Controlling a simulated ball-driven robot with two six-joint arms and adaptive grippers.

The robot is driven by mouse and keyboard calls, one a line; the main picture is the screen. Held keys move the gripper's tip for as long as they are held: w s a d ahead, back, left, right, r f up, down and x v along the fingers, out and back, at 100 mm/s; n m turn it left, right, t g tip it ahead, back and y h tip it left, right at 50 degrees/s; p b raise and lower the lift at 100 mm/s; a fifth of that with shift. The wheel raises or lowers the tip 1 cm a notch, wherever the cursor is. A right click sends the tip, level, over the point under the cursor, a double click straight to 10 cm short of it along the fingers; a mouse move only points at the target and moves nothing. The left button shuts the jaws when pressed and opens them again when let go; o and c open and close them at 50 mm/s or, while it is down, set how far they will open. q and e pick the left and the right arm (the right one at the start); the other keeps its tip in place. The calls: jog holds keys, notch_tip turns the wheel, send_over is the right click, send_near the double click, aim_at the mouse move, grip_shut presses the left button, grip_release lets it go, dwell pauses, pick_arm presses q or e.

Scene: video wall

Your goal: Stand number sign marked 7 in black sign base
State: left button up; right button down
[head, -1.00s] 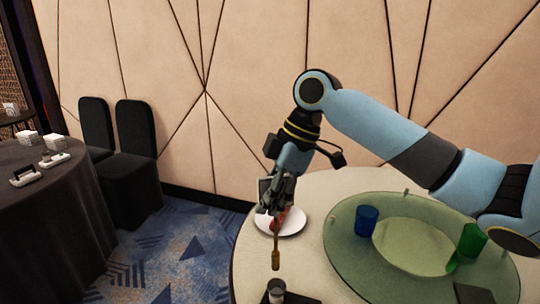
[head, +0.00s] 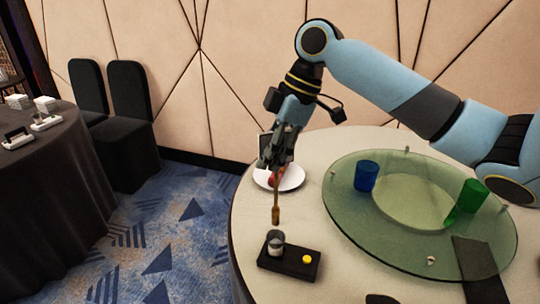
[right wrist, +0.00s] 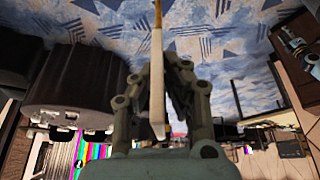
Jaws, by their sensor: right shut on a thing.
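My right gripper (head: 271,163) is shut on a thin sign, held above the round table, with its gold-brown stem (head: 275,214) pointing down. In the right wrist view the sign is a narrow pale plate (right wrist: 157,85) seen edge-on, with the gold stem at its top. Its number is not readable. A black slab (head: 300,268) on the table carries a grey-and-white cup-like piece (head: 275,240) and a yellow round piece (head: 307,259). The stem's lower end is just above the cup-like piece, apart from it. I cannot tell for certain which part is the sign base. My left gripper is not in view.
A white plate (head: 292,181) with a red thing lies behind the gripper. A green glass turntable (head: 345,215) at right bears a blue glass (head: 366,176) and a green glass (head: 467,198). Dark chairs (head: 130,95) and a dark-clothed table (head: 60,170) stand at left.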

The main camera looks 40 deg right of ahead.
aim_at(293, 161)
jog(key=shift+f+b, duration=1.1)
jog(key=shift+f, duration=0.25)
notch_tip(293, 161, down, 5)
jog(key=b, duration=0.2)
jog(key=shift+f+b, duration=0.15)
jog(key=shift+b, duration=0.25)
jog(key=shift+f, duration=0.2)
jog(key=shift+f+b, duration=1)
jog(key=shift+f, duration=1.05)
jog(key=c, duration=1.4)
grip_release()
jog(key=shift+o, duration=0.2)
jog(key=shift+r, duration=0.1)
jog(key=v, duration=1.2)
